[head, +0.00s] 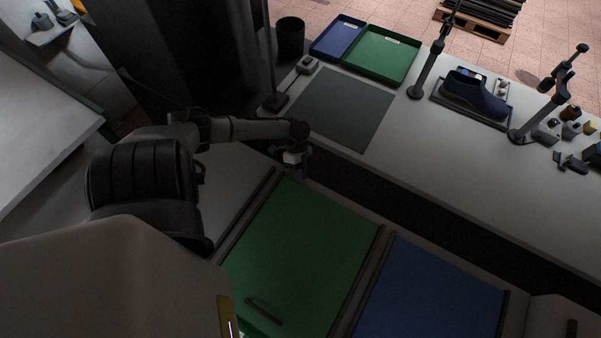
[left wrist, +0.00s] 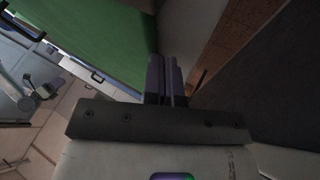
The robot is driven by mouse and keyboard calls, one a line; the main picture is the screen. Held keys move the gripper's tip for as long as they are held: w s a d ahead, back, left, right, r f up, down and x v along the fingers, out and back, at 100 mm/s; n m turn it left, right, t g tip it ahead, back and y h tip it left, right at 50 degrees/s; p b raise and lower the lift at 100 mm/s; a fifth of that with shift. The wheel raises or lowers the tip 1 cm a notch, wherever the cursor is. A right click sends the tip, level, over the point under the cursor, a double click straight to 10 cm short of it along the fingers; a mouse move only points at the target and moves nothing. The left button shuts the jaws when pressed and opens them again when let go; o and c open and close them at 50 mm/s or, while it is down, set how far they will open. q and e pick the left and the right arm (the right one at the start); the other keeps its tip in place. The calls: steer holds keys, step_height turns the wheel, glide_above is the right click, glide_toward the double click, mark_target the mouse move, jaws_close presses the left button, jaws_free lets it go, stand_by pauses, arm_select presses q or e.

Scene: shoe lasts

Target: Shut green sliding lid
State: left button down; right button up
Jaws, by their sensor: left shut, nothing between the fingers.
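The green sliding lid (head: 305,245) is a flat panel in the counter at lower middle of the head view, with a dark bar handle (head: 264,311) near its front edge. A brighter green strip shows just below the handle; I cannot tell whether it is a gap. My left gripper (head: 297,172) is at the lid's far left corner, pointing down. In the left wrist view its two fingers (left wrist: 167,78) are together and empty, beside the edge of the green panel (left wrist: 95,40). Contact with the lid cannot be told. My right gripper is not in view.
A blue lid (head: 430,295) lies to the right of the green one. Beyond a dark gap is a bench (head: 440,150) with a grey mat (head: 345,108), green tray (head: 376,54), blue tray (head: 338,36), a dark blue shoe last (head: 474,95) and stands.

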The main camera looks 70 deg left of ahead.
mark_target(233, 276)
arm_select(q)
steer(key=s+d+p, duration=0.2)
steer(key=s+d, duration=0.1)
steer(key=s+d+p, duration=0.3)
steer(key=s, duration=0.1)
steer(key=s+d+p, duration=0.3)
steer(key=shift+s+d+r, duration=0.25)
steer(key=shift+d+r, duration=0.15)
steer(key=s+d+p, duration=0.1)
steer(key=s+d, duration=0.4)
steer(key=s+d+p, duration=0.1)
steer(key=s+d, duration=0.5)
steer(key=s+d+p, duration=0.2)
steer(key=s+d, duration=0.3)
steer(key=s, duration=0.1)
steer(key=shift+s+d+f, duration=0.15)
steer(key=shift+d+f, duration=0.05)
steer(key=shift+f, duration=0.2)
steer(key=shift+s, duration=0.1)
steer(key=shift+d, duration=0.1)
